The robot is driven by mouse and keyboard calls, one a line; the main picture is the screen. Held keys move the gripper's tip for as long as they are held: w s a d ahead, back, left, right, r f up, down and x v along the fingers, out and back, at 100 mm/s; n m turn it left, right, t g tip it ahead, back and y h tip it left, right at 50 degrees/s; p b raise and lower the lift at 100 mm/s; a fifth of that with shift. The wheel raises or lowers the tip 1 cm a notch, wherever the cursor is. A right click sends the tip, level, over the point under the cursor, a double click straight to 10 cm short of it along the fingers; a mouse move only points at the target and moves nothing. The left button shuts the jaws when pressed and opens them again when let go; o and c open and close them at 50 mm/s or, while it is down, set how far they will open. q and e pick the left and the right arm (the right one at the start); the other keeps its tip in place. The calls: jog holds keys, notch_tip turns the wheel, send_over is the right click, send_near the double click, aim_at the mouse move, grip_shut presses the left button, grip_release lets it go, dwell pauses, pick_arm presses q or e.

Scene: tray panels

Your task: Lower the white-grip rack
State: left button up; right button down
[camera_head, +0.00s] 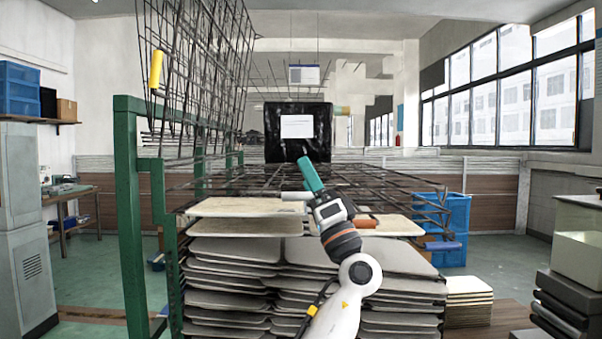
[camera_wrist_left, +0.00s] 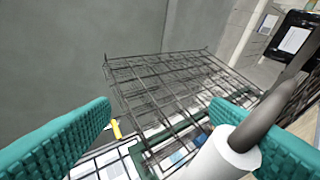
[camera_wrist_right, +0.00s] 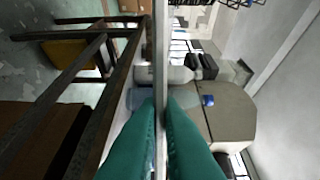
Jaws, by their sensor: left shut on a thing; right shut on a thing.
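The white grip (camera_head: 296,196) is at the front edge of a wire rack (camera_head: 265,178) that lies about level in the head view. My left gripper (camera_head: 311,177) is at this grip, its teal fingers pointing up and away. In the left wrist view the white grip (camera_wrist_left: 222,160) is close up between the fingers, nearer the right one, and the left gripper (camera_wrist_left: 160,106) is shut on it. My right gripper (camera_wrist_right: 161,105) shows only in its wrist view, shut on a thin pale panel (camera_wrist_right: 161,50) seen edge-on.
A raised wire rack with a yellow grip (camera_head: 156,69) stands by the green frame (camera_head: 128,200). A red grip (camera_head: 364,223) and a blue grip (camera_head: 443,246) show lower right. Tray panels (camera_head: 236,250) are stacked below. A blue crate (camera_head: 455,213) stands behind.

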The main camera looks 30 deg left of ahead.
pick_arm(q)
jog(key=shift+t, duration=0.4)
jog(key=v, duration=0.3)
jog(key=b+v, duration=0.1)
jog(key=v, duration=0.1)
jog(key=shift+w+d+r, duration=0.2)
jog(key=shift+w+d, duration=0.1)
jog(key=shift+d, duration=0.1)
jog(key=shift+c, duration=1.4)
jog(key=shift+s+d+r, duration=0.3)
jog(key=shift+s+d, duration=0.1)
jog(key=shift+d, duration=0.1)
jog(key=shift+a, duration=0.1)
